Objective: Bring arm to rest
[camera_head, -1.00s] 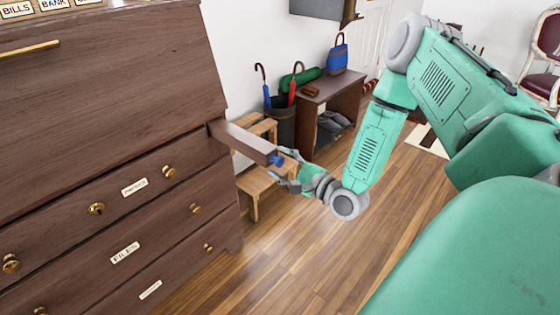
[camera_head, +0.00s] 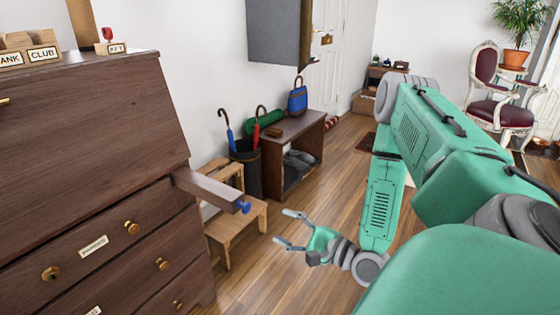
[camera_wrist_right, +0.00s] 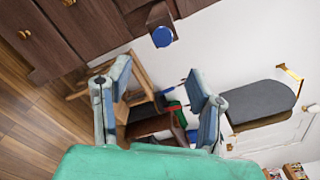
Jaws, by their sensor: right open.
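My right gripper (camera_head: 285,227) is open and empty in the head view, held over the wood floor. My green right arm reaches in from the right and bends down at the elbow. The gripper is right of and a little below a wooden bar (camera_head: 207,189) with a blue knob (camera_head: 243,207), with a clear gap between. In the wrist view the spread fingers (camera_wrist_right: 158,72) have nothing between their tips, and the blue knob (camera_wrist_right: 162,37) is beyond them. My left gripper is not in view.
The bar juts from a brown drawer cabinet (camera_head: 90,155) at left. Behind the gripper are a wooden step chair (camera_head: 237,215), an umbrella bin (camera_head: 246,165) and a low shelf table (camera_head: 300,130).

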